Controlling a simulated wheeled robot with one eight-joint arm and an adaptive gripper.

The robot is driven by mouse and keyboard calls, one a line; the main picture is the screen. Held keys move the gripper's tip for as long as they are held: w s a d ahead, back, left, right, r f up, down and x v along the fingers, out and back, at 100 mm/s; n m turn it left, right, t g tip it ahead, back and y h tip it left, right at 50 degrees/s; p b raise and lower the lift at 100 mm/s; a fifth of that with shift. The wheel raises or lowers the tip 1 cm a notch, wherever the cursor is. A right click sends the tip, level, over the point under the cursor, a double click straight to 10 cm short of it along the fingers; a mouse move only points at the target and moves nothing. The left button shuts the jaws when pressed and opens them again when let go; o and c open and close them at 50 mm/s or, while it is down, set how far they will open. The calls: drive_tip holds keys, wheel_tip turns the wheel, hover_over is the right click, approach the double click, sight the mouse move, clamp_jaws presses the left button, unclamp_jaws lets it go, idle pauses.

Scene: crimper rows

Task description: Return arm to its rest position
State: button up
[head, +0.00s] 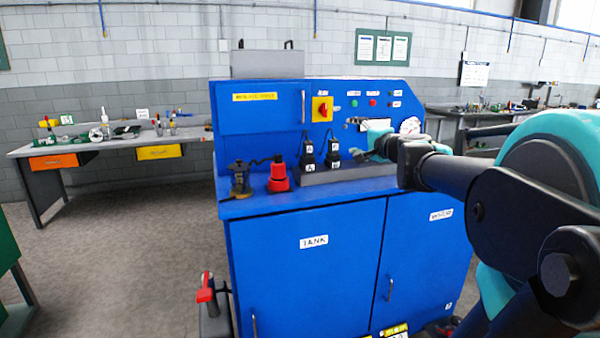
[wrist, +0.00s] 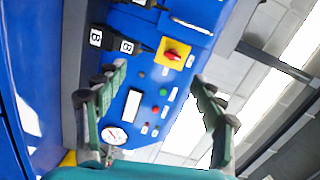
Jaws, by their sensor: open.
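My gripper (head: 366,153) is in front of the blue cabinet's (head: 290,230) control panel in the head view, at the end of my arm, which reaches in from the right. In the wrist view my gripper (wrist: 158,76) has its two green fingers spread wide, with nothing between them but the view of the panel behind. The wrist view is turned on its side. Part of the gripper is small and hard to make out in the head view.
Black connectors marked A and B (head: 332,150) stand on a grey block near my gripper. A red plug (head: 278,176) and a dark tool (head: 240,180) stand left on the cabinet ledge. The panel has a yellow-red switch (head: 322,109) and a gauge (wrist: 114,135).

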drive_tip(key=s+a+f+n+g, duration=0.2)
drive_tip(key=s+f+n, duration=0.15)
drive_tip(key=f, duration=0.45)
drive_tip(key=s+a+f+n+g, duration=0.25)
drive_tip(key=s+f, duration=0.25)
drive_tip(key=f, duration=0.4)
drive_tip(key=s+a+f+n+g, duration=0.1)
drive_tip(key=s+f+n+g, duration=0.2)
drive_tip(key=s+f, duration=0.35)
drive_tip(key=s+d+f+n+g+h, duration=0.1)
drive_tip(key=s+d+f+g+h, duration=0.1)
drive_tip(key=s+f, duration=0.5)
drive_tip(key=s+d+f+n+g+h, duration=0.2)
drive_tip(key=s+d+f+h, duration=0.2)
drive_tip(key=f, duration=0.6)
drive_tip(key=s+d, duration=0.2)
drive_tip(key=shift+s+f, duration=0.35)
drive_tip(key=shift+s, duration=0.05)
